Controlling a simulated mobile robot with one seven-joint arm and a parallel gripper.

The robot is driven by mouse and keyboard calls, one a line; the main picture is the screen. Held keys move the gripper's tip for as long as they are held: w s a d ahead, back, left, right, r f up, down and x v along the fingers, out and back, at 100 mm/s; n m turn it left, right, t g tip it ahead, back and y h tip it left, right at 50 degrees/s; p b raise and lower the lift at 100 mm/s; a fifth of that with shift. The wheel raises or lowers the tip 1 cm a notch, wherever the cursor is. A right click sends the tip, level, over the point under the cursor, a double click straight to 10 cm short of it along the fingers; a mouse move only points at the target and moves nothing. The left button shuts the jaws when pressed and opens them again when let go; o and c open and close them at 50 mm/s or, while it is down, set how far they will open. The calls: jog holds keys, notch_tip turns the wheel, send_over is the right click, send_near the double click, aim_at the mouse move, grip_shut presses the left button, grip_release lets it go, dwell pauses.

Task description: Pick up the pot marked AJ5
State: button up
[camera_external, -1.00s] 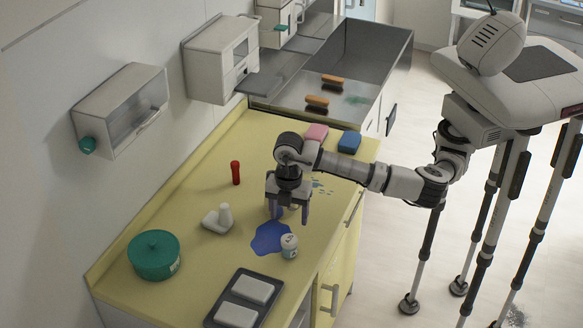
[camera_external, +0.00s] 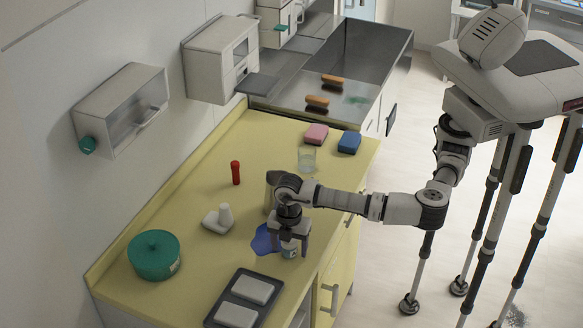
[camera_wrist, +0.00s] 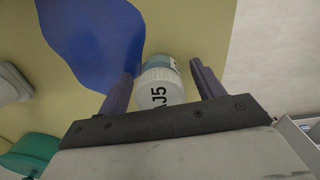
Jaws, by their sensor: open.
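The pot marked AJ5 (camera_wrist: 160,88) is small, with a white lid lettered AJ5 and a blue-green band on its side. In the wrist view it lies between the two fingers of my gripper (camera_wrist: 160,88), with gaps on both sides. In the external view the pot (camera_external: 289,250) stands on the yellow counter (camera_external: 190,215) near its front edge, its top partly hidden by my gripper (camera_external: 289,246). My gripper is open, pointing down around the pot.
A blue patch (camera_external: 263,240) lies beside the pot. A dark tray with white blocks (camera_external: 222,318), a green round container (camera_external: 153,256), a white object (camera_external: 218,221), a red bottle (camera_external: 235,173), a clear glass (camera_external: 307,160) and two sponges (camera_external: 316,134) are on the counter.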

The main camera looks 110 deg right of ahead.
jog(key=shift+f, duration=0.15)
jog(key=c, duration=1)
jog(key=shift+c, duration=0.3)
jog(key=shift+r, duration=0.2)
